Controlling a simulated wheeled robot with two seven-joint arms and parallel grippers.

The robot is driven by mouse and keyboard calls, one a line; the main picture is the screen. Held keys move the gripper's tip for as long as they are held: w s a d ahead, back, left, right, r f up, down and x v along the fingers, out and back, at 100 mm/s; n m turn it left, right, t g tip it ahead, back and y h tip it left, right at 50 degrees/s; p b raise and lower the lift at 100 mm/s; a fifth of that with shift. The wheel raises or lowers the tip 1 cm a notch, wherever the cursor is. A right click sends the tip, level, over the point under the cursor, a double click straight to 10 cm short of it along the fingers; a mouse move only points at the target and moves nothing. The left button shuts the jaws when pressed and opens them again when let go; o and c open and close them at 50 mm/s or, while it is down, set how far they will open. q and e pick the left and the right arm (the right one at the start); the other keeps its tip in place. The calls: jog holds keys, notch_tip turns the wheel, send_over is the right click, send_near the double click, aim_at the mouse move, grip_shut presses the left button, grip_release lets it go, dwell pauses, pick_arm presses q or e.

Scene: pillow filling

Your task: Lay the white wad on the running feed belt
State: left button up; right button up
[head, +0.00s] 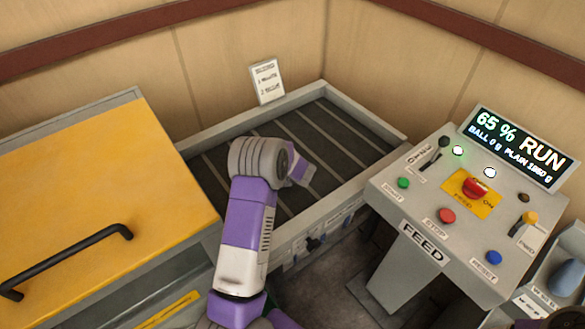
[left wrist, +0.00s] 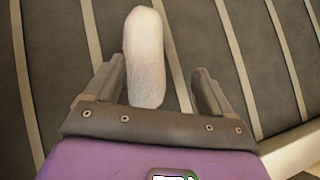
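The white wad (left wrist: 145,50) is a long, rounded, pale piece over the dark feed belt in the left wrist view. It lies between the fingers of my left gripper (left wrist: 159,66), nearer the left finger, with a clear gap to the right finger. The fingers stand apart. I cannot tell whether the wad rests fully on the belt. The feed belt (head: 335,133) is dark with pale cross slats inside a grey frame. In the head view my left arm reaches over the belt, hiding the fingers and the wad. My right gripper is not in view.
The control panel (head: 420,205) marked FEED stands at the right, with buttons and a display (head: 518,146) reading 65 % RUN. A yellow lid (head: 90,190) with a dark handle is at the left. A small sign (head: 267,82) stands behind the belt.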

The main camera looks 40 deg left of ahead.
pick_arm(q)
jog(key=v, duration=0.8)
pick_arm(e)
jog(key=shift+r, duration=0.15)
pick_arm(q)
jog(key=shift+d, duration=0.1)
dwell(5.8)
